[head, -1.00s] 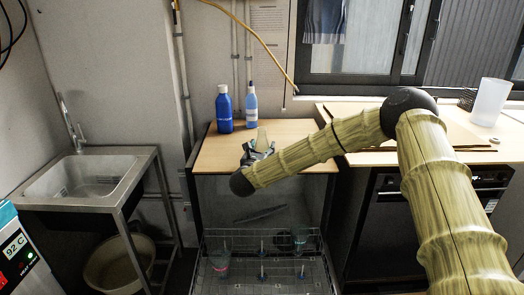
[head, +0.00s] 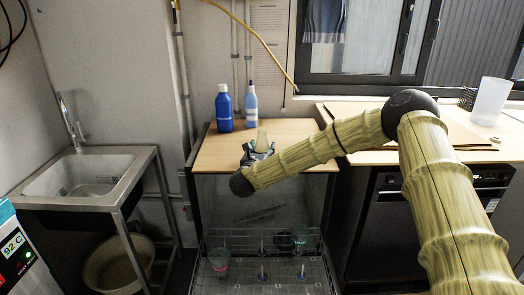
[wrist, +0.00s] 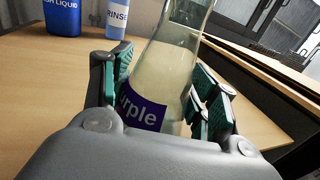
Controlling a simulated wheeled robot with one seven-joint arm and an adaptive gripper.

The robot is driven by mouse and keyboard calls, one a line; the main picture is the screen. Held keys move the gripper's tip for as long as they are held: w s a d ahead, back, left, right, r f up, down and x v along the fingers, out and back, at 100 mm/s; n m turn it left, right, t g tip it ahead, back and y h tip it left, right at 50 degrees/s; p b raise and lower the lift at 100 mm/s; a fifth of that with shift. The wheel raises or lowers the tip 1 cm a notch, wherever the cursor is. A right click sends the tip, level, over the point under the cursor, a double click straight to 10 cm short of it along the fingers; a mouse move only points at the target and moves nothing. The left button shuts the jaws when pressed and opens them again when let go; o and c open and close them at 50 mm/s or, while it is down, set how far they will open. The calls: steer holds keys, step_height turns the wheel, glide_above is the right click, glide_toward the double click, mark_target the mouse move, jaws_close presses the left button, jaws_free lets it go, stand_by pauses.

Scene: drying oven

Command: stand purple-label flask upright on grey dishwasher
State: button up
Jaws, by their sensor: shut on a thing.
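The purple-label flask (wrist: 165,75) is clear glass with a purple label reading "rple" in the wrist view. My gripper (wrist: 160,95) is shut on it, with green-padded fingers on both sides. In the wrist view the flask leans a little to the right. In the head view the flask (head: 262,136) shows above my gripper (head: 260,150), over the wooden top (head: 215,155) of the dishwasher. The flask's base is hidden, so I cannot tell whether it touches the top.
Two bottles, dark blue (head: 224,108) and light blue (head: 251,106), stand on the back left of the wooden top. Below, an open rack (head: 290,270) holds glassware. A sink (head: 90,175) is at left. A worktop with a white cup (head: 491,102) is at right.

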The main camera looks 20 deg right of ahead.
steer(key=shift+f, duration=0.1)
steer(key=o, duration=1.3)
steer(key=shift+c, duration=0.2)
steer(key=v, duration=1.2)
